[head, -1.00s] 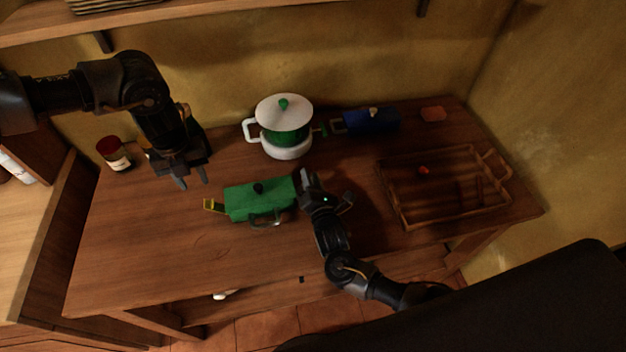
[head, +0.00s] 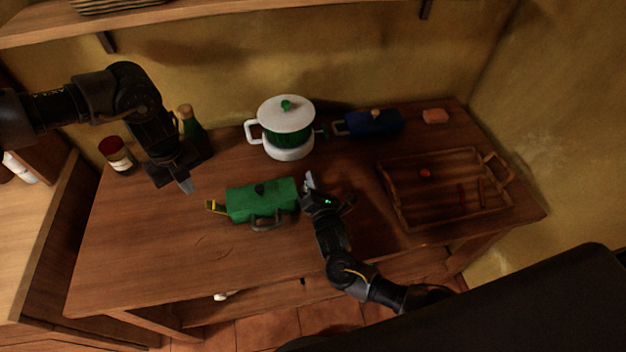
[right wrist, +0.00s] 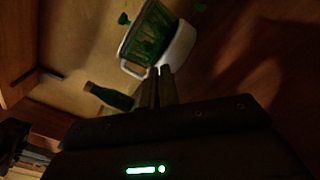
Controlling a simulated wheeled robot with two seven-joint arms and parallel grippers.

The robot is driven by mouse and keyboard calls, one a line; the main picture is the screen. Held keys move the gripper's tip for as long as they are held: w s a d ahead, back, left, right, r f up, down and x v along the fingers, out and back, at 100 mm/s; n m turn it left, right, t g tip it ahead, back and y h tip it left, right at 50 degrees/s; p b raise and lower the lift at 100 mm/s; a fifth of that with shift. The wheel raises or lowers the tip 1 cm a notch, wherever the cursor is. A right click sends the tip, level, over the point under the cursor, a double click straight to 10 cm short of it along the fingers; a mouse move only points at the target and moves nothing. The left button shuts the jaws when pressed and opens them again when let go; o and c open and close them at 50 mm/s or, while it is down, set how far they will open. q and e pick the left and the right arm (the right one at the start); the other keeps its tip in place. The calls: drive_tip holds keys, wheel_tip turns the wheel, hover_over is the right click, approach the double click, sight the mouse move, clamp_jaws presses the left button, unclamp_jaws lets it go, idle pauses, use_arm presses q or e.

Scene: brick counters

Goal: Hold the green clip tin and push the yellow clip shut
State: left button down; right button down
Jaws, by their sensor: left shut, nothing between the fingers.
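The green clip tin (head: 262,198) lies on the counter in the head view, with a dark knob on top and a grey handle on its near side. The yellow clip (head: 214,206) sticks out from its left end, standing away from the body. My left gripper (head: 186,185) is shut and empty, above and left of the clip, apart from it. My right gripper (head: 310,181) is just beyond the tin's right end; contact there cannot be made out. Its fingers look together with nothing between them in the right wrist view (right wrist: 160,86), where the tin does not show.
A white and green pot (head: 287,130) stands behind the tin, and a blue tin (head: 373,123) to its right. A wooden tray (head: 402,212) is on the right. A jar (head: 117,155) and green bottle (head: 190,124) stand at the back left. The front left counter is clear.

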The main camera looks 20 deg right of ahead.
use_arm(q)
drive_tip(key=shift+f, duration=4.1)
drive_tip(key=shift+d, duration=0.15)
drive_tip(key=shift+s+d, duration=0.2)
drive_tip(key=shift+d, duration=2.1)
use_arm(e)
drive_tip(key=shift+s, duration=0.1)
use_arm(q)
wheel_tip(320, 180, up, 8)
drive_tip(key=a, duration=0.1)
drive_tip(key=shift+w+a, duration=0.15)
drive_tip(key=shift+a, duration=0.05)
use_arm(e)
drive_tip(key=c, duration=1.6)
unclamp_jaws()
